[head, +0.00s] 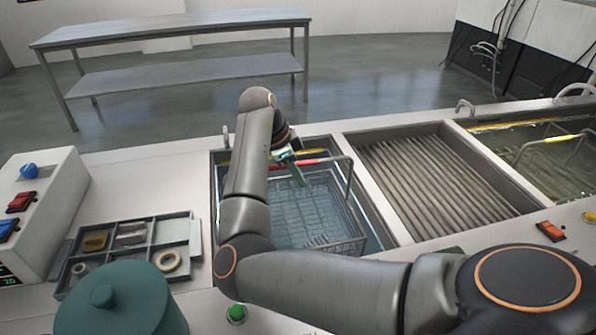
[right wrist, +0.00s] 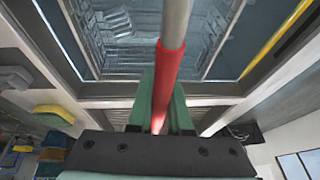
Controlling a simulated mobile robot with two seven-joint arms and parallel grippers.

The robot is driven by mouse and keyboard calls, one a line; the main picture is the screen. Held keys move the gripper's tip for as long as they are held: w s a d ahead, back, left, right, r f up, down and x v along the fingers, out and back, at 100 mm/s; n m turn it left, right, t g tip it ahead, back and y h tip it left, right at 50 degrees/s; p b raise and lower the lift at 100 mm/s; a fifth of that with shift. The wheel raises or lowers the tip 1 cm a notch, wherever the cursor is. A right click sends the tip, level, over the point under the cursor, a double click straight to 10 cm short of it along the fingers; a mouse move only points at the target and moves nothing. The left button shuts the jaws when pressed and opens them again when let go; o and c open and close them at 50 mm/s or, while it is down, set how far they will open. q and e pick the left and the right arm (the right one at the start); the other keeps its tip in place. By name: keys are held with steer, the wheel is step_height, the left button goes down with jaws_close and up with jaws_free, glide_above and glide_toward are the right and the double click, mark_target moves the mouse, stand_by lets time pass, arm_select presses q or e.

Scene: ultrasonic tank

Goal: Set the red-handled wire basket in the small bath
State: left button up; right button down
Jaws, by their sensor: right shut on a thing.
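The wire basket (head: 315,215) with the red handle (head: 312,162) is inside the opening of the left bath (head: 393,238), roughly upright. I cannot tell whether it rests on the bottom. My right gripper (head: 291,168) is shut on the red handle; in the right wrist view the red grip (right wrist: 164,85) stands between the green fingers (right wrist: 161,112), with the basket mesh (right wrist: 118,38) beyond. My right arm hides the bath's left part and part of the basket. My left gripper is not in view.
A ridged drain section (head: 430,180) lies right of the bath. Further right, another bath holds a basket with a yellow handle (head: 561,138). A parts tray (head: 130,255), a teal lidded pot (head: 118,305) and a switch box (head: 38,210) stand at left.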

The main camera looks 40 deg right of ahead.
steer(key=c, duration=0.8)
jaws_free()
steer(key=shift+f, duration=0.1)
steer(key=shift+c, duration=0.2)
steer(key=v, duration=1.3)
steer(key=shift+s+d, duration=0.1)
steer(key=shift+d, duration=0.05)
